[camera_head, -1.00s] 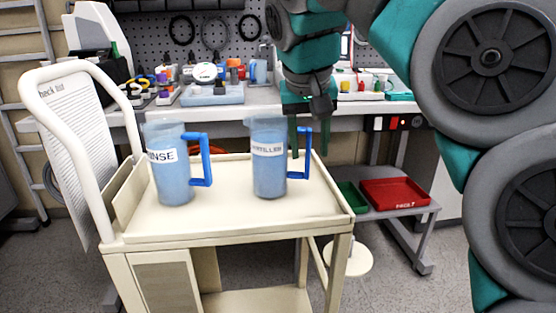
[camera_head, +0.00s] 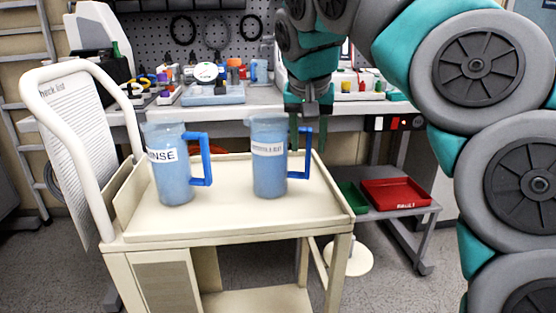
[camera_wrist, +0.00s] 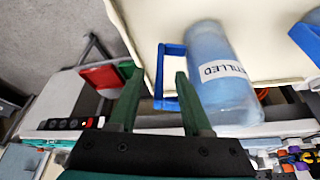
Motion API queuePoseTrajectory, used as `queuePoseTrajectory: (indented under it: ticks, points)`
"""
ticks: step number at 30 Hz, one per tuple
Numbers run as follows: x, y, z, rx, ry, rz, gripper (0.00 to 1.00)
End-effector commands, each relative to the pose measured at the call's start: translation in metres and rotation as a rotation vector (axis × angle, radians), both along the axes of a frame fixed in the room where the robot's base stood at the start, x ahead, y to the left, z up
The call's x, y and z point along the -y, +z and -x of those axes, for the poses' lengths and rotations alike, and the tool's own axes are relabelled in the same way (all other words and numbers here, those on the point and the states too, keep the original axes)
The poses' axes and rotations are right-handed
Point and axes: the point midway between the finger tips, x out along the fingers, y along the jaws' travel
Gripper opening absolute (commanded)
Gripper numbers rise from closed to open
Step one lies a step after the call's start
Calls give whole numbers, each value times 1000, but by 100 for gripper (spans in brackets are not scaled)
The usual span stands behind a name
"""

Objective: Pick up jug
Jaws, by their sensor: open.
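Two translucent blue jugs with blue handles on their right sides stand upright on the cart. The left jug (camera_head: 174,180) has a label that reads "INSE" where visible. The right jug (camera_head: 269,178) has a blurred label in the head view; in the wrist view its label reads "TILLED" on the jug (camera_wrist: 224,95). My gripper (camera_head: 301,140) is open and points down at the right jug's handle (camera_head: 303,165). In the wrist view the handle (camera_wrist: 160,75) shows between the two green fingers of my gripper (camera_wrist: 160,74). I cannot tell whether the fingers touch it.
The cream cart top (camera_head: 230,217) is otherwise clear, with a white push handle (camera_head: 35,90) at left. A cluttered workbench (camera_head: 350,110) stands behind. A red tray (camera_head: 398,192) and a green tray (camera_head: 350,196) sit on a low shelf at right.

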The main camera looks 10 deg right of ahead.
Motion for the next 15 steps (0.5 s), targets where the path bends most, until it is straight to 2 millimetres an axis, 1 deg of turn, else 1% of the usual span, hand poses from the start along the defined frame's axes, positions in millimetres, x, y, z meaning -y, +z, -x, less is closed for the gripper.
queuePoseTrajectory:
  ticks: [5, 15]
  points:
    - [1, -7, -2, -2, 2, 2, 49]
    - [6, -47, -17, -3, 2, 1, 49]
